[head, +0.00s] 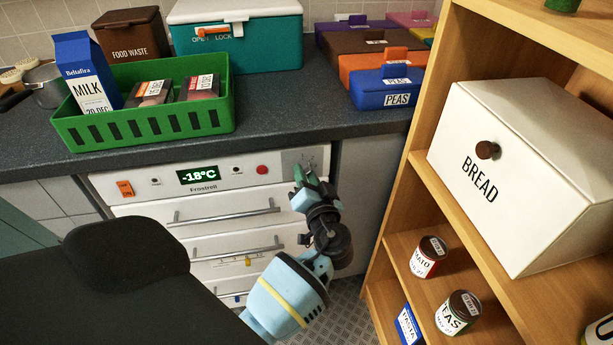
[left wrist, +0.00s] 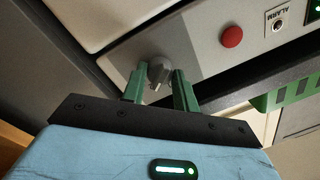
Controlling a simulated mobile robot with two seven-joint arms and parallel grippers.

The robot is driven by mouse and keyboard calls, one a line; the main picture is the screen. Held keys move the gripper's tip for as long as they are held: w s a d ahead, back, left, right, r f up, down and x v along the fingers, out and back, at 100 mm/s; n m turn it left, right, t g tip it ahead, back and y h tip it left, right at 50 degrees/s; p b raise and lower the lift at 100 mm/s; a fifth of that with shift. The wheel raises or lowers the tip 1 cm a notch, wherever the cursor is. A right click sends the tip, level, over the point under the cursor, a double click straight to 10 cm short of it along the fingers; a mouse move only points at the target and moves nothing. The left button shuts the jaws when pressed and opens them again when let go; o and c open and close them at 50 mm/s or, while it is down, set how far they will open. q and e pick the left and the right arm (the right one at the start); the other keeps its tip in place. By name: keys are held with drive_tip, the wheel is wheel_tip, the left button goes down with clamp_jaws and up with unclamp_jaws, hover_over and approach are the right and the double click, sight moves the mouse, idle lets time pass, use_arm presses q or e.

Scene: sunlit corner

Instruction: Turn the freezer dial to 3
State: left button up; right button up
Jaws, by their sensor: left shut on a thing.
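The white freezer (head: 222,200) stands under the counter, with a display (head: 198,175) reading -18°C on its control panel. My left gripper (head: 311,178) is at the right end of that panel. In the left wrist view, the grey freezer dial (left wrist: 158,72) sits between the two green fingers of my left gripper (left wrist: 160,88), which is shut on it. The fingers and arm largely hide the dial in the head view. The number the dial points to cannot be read. My right gripper is not in view.
A red button (head: 262,170) and an orange switch (head: 125,188) are on the panel. Drawer handles (head: 222,213) stick out below. A wooden shelf (head: 415,215) with a bread box (head: 530,170) stands close on the right. A green crate (head: 150,122) is on the counter above.

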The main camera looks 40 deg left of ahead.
use_arm(q)
drive_tip(key=shift+m, duration=0.3)
drive_tip(key=shift+m+t+p, duration=0.4)
drive_tip(key=shift+m+p, duration=0.3)
drive_tip(key=shift+m, duration=4)
drive_tip(key=o, duration=1)
drive_tip(key=shift+c, duration=0.2)
drive_tip(key=shift+s, duration=0.1)
